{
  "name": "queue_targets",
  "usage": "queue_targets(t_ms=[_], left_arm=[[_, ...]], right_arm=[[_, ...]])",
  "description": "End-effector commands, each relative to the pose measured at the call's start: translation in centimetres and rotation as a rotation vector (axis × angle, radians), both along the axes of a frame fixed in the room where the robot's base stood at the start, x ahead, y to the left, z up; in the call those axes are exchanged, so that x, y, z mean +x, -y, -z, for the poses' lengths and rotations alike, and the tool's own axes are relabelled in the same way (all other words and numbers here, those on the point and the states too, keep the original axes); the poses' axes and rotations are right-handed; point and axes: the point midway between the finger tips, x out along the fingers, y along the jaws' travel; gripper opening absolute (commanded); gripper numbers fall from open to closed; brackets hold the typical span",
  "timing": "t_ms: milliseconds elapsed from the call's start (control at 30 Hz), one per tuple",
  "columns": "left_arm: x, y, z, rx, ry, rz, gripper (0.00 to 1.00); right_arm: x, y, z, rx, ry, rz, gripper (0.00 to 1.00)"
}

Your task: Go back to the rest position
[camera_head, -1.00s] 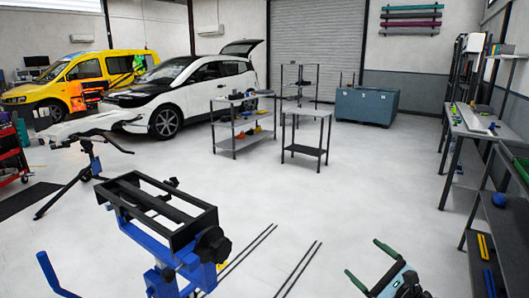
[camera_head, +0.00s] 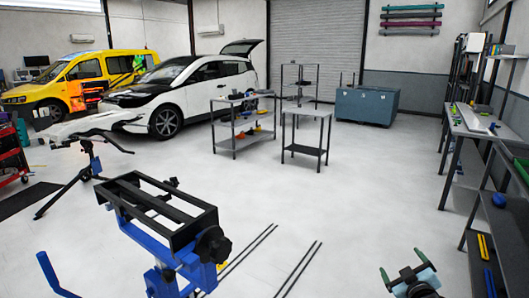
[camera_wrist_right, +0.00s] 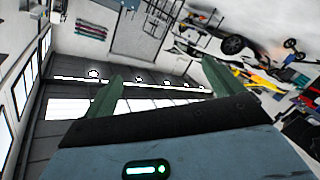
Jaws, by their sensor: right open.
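My right gripper (camera_head: 402,262) is at the bottom right of the head view, above the bare floor. Its two green fingers stand apart with nothing between them. In the right wrist view the green fingers (camera_wrist_right: 160,85) are also spread and empty, with the wall and ceiling lights of the workshop behind them, tilted. My left gripper is not in either view now.
A black and blue stand (camera_head: 160,215) is at the lower left of the head view. A shelf rack (camera_head: 505,220) with small items is along the right side, near my right gripper. A small table (camera_head: 307,114) and a white car (camera_head: 190,85) stand farther back.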

Motion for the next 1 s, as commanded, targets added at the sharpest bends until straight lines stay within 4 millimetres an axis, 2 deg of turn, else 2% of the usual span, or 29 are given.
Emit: queue_targets(t_ms=[167,200,467,567,667,800,1000], left_arm=[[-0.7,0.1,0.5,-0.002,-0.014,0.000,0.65],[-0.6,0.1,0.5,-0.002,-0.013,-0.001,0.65],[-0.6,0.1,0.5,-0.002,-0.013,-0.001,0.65],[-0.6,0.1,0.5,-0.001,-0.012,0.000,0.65],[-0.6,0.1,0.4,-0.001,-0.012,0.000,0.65],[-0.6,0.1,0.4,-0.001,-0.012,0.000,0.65],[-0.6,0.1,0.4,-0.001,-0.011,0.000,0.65]], right_arm=[[-0.3,0.0,1.7,0.303,-0.055,0.061,0.93],[-1.2,-0.6,3.0,0.314,-0.075,0.056,0.93],[-7.4,-4.4,9.7,0.337,-0.173,0.020,0.93],[-10.8,-6.2,12.6,0.356,-0.222,0.006,0.93],[-15.3,-8.3,15.7,0.383,-0.283,-0.008,0.93],[-22.6,-11.3,19.3,0.432,-0.373,-0.019,0.93],[-33.2,-15.0,22.2,0.507,-0.496,-0.018,0.93]])
